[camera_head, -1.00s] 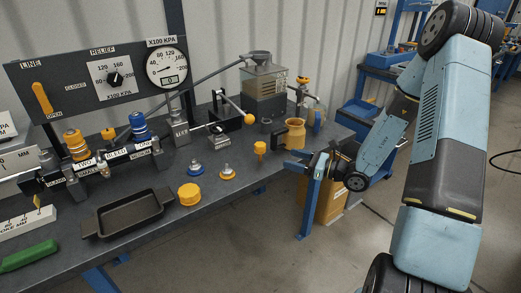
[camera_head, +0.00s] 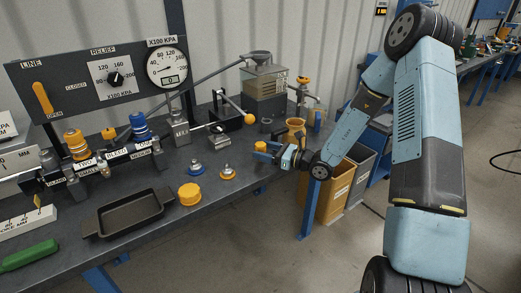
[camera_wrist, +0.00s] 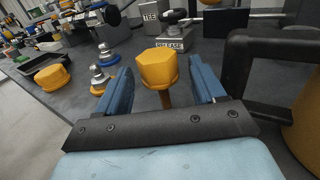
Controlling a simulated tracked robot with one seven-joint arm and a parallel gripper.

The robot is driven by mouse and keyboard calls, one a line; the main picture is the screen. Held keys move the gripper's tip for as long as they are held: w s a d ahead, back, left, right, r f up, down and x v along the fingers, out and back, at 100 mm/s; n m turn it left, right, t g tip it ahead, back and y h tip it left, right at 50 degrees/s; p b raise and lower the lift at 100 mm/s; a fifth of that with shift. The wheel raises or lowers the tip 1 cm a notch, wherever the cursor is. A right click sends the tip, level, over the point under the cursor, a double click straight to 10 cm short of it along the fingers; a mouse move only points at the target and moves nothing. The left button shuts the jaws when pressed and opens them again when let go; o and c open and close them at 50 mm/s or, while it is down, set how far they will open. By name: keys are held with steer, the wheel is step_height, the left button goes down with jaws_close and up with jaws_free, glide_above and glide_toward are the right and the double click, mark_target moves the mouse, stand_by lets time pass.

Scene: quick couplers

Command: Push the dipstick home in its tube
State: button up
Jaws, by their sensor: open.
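The dipstick appears to be the orange-yellow hexagonal head on a thin brown stem (camera_wrist: 157,68). It also shows on the bench near its front edge in the head view (camera_head: 260,146). My gripper (camera_wrist: 165,85) is open, with one blue finger on each side of the stem and head. In the head view my gripper (camera_head: 269,153) reaches in from the right at the head's level. Gaps show between head and fingers, so I see no grip. The stem's lower end and its tube are hidden behind my gripper, so I cannot tell how deep it sits.
A yellow jug (camera_head: 295,127) stands close behind my gripper, its dark handle (camera_wrist: 262,75) near the right finger. A release block (camera_wrist: 170,40) stands beyond the head. Two small couplers and a yellow cap (camera_head: 189,194) lie to the left. A black tray (camera_head: 130,212) is farther left.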

mark_target(260, 144)
steer(key=shift+x, duration=1)
steer(key=shift+c, duration=0.3)
steer(key=c, duration=1.1)
steer(key=shift+r, duration=0.5)
steer(key=shift+c, duration=0.2)
step_height(260, 144, up, 2)
steer(key=shift+r, duration=0.15)
steer(key=s+d+r, duration=0.9)
steer(key=s, duration=0.1)
steer(key=shift+s+d+r, duration=0.15)
steer(key=shift+s+r, duration=0.15)
steer(key=shift+r, duration=0.05)
